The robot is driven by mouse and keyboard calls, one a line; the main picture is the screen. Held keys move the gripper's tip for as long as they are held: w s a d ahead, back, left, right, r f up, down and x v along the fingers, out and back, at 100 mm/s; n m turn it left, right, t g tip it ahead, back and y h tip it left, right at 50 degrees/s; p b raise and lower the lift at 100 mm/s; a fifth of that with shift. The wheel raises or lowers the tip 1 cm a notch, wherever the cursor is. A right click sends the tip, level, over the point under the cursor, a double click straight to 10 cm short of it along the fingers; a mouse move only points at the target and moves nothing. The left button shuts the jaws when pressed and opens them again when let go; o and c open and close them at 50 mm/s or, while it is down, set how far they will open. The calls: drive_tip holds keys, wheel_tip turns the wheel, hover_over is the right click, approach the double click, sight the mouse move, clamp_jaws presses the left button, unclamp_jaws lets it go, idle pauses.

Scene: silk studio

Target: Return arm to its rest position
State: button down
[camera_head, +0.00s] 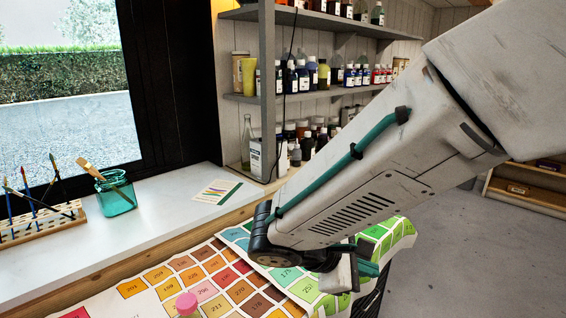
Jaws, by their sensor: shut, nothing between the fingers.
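My arm, a worn white link with a teal cable, reaches from the upper right down to the middle of the picture. My gripper (345,277) is at its lower end, small and partly hidden behind the dark wrist joint. It is shut and empty, low over the colour charts (200,282), near their right side. I cannot tell its exact height above them.
The white sill (150,233) holds a teal glass jar (116,195) with a brush, a brush rack (42,223) and a card (217,191). Bottle shelves (300,99) stand behind. Grey floor (455,245) is open at right.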

drive_tip(key=s+d+r+m+g+y, duration=0.1)
drive_tip(key=s+d+r+m+y, duration=0.2)
drive_tip(key=s+d+m+y, duration=0.2)
drive_tip(key=s+d+r+m+y, duration=0.3)
drive_tip(key=s+d+m+y, duration=0.2)
drive_tip(key=s+m, duration=0.4)
drive_tip(key=shift+s+d+g+y, duration=0.35)
drive_tip(key=shift+s+d, duration=0.3)
drive_tip(key=shift+s, duration=0.35)
